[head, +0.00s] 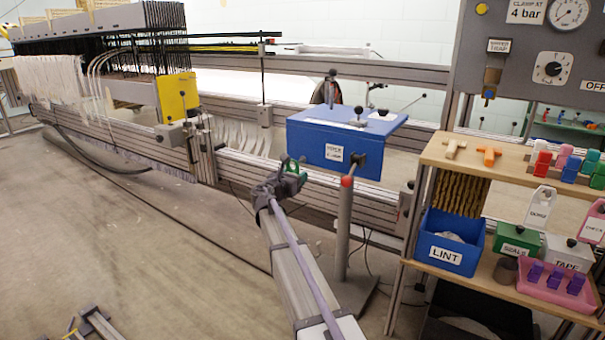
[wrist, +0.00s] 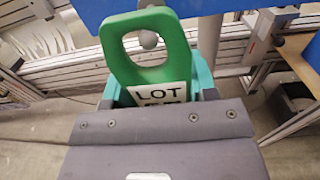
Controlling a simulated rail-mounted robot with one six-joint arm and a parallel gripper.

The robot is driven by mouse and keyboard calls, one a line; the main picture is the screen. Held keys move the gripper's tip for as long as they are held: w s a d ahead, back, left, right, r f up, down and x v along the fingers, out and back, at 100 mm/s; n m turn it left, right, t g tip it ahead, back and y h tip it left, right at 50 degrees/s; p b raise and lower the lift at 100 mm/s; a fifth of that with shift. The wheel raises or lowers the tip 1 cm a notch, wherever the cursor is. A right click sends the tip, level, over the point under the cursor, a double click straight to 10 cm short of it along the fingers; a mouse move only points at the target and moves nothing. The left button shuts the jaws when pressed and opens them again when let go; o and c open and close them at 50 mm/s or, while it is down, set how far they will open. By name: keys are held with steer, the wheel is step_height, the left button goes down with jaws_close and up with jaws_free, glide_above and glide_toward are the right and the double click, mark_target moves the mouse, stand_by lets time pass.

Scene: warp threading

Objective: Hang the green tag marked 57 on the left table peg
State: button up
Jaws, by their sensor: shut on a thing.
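My gripper (head: 280,186) is shut on a green tag (head: 298,169) in front of the blue table (head: 340,133). In the wrist view the tag (wrist: 185,62) stands up out of the jaws (wrist: 160,103), its hole toward the table. Its white label reads "LOT"; the number below is mostly hidden by the gripper. A pale round knob, apparently the left table peg (wrist: 149,40), shows within the tag's hole. I cannot tell whether it passes through or lies behind.
A wooden shelf (head: 480,158) with a blue LINT bin (head: 450,243) and several tags is at the right.

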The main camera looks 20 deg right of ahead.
steer(key=shift+w+d+f+b, duration=0.2)
steer(key=shift+w+d, duration=0.2)
steer(key=shift+d, duration=0.25)
steer(key=shift+w+d+f+b, duration=0.25)
steer(key=shift+w+d, duration=0.2)
steer(key=shift+d, duration=0.2)
steer(key=shift+w+d+f+b, duration=0.2)
steer(key=shift+w+d, duration=0.2)
steer(key=shift+d, duration=0.25)
